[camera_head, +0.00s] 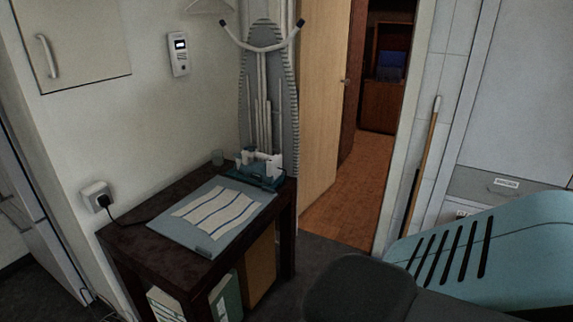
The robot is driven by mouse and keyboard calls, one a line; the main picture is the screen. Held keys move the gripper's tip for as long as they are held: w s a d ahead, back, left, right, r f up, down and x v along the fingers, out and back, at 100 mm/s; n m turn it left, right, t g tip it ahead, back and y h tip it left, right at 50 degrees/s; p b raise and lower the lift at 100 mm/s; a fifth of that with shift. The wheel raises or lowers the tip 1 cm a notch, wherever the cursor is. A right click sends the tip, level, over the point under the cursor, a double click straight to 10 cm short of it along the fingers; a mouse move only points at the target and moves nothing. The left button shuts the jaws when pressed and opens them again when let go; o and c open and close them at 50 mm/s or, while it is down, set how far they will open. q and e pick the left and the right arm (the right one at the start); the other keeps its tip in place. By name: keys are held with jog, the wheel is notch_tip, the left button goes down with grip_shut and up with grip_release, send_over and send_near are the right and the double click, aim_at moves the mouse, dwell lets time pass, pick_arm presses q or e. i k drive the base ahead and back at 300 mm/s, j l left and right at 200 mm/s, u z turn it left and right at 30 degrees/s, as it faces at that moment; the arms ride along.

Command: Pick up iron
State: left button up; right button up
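A teal-and-white object (260,168), small in the picture, stands at the back right corner of a dark wooden table (133,243). It looks like the iron, perhaps on a teal base, but its exact shape is too small to tell. In front of it lies a light grey-blue mat (180,236) with a striped cloth (215,213) on top. Neither of my grippers shows in the head view, and nothing touches the teal-and-white object.
An ironing board (286,95) stands upright at the wall. A dark cord runs from the wall socket (96,196) toward the table. A large teal slotted surface (490,255) fills the near right. An open doorway shows wooden floor (350,190).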

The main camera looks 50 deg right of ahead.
aim_at(261, 173)
jog(key=z, duration=1.45)
jog(key=u, duration=0.6)
jog(key=i+l+u, duration=0.25)
jog(key=l+u, duration=0.25)
jog(key=i+l+u, duration=0.4)
jog(key=l, duration=0.35)
jog(key=l+u, duration=0.1)
jog(key=l, duration=0.4)
jog(key=i+l, duration=0.1)
jog(key=l, duration=0.45)
jog(key=i+l, duration=0.1)
jog(key=l, duration=0.4)
jog(key=i+l, duration=0.1)
jog(key=l, duration=0.45)
jog(key=u, duration=0.05)
